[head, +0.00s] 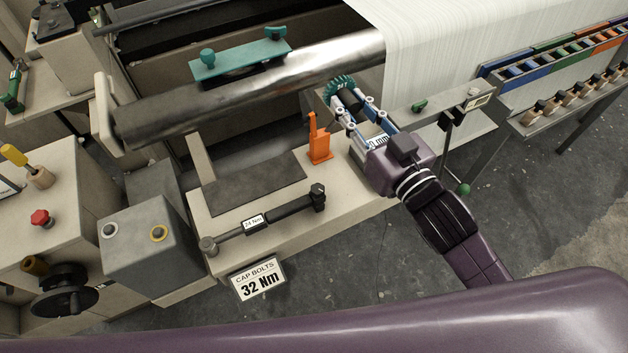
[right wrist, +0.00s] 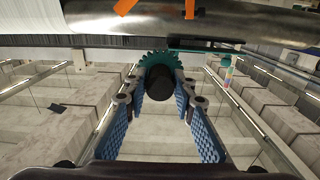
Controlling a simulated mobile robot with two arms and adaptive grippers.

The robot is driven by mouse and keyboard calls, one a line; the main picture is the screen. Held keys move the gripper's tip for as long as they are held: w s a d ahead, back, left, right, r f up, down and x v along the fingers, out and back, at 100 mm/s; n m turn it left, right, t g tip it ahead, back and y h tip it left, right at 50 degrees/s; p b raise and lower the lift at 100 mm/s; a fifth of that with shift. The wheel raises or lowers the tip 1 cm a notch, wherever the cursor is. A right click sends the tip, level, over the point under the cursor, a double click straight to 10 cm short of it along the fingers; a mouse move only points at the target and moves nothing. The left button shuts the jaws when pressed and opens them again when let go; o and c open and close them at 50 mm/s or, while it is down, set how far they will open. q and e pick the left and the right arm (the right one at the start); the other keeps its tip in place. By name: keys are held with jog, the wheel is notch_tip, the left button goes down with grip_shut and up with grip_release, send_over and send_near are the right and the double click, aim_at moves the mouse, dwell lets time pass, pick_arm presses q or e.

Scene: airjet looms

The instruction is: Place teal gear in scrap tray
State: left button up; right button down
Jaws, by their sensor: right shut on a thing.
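The teal gear (head: 341,85) is toothed and has a dark hub. It is between the fingertips of my right gripper (head: 350,104), just below the steel roller. In the right wrist view the teal gear (right wrist: 157,58) stands at the far end of the blue-padded fingers, with its black hub (right wrist: 160,86) between them. My right gripper is shut on it. I cannot make out anything that is clearly a scrap tray. My left gripper is not in view.
A steel roller (head: 250,82) crosses behind the gear. An orange stand (head: 319,138) is left of my gripper on the bench. A dark grey mat (head: 255,183) and a torque wrench (head: 265,220) lie farther left. A colored rack (head: 555,60) is at right.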

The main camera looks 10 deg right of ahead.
jog(key=b, duration=0.1)
send_over(343, 178)
notch_tip(343, 178, down, 16)
jog(key=shift+w+r, duration=0.1)
jog(key=shift+r, duration=0.05)
jog(key=shift+a+f, duration=0.1)
jog(key=shift+f, duration=1.8)
jog(key=shift+f+b, duration=0.1)
jog(key=shift+b, duration=0.2)
jog(key=c, duration=2)
grip_release()
jog(key=shift+f, duration=0.1)
jog(key=shift+o, duration=0.5)
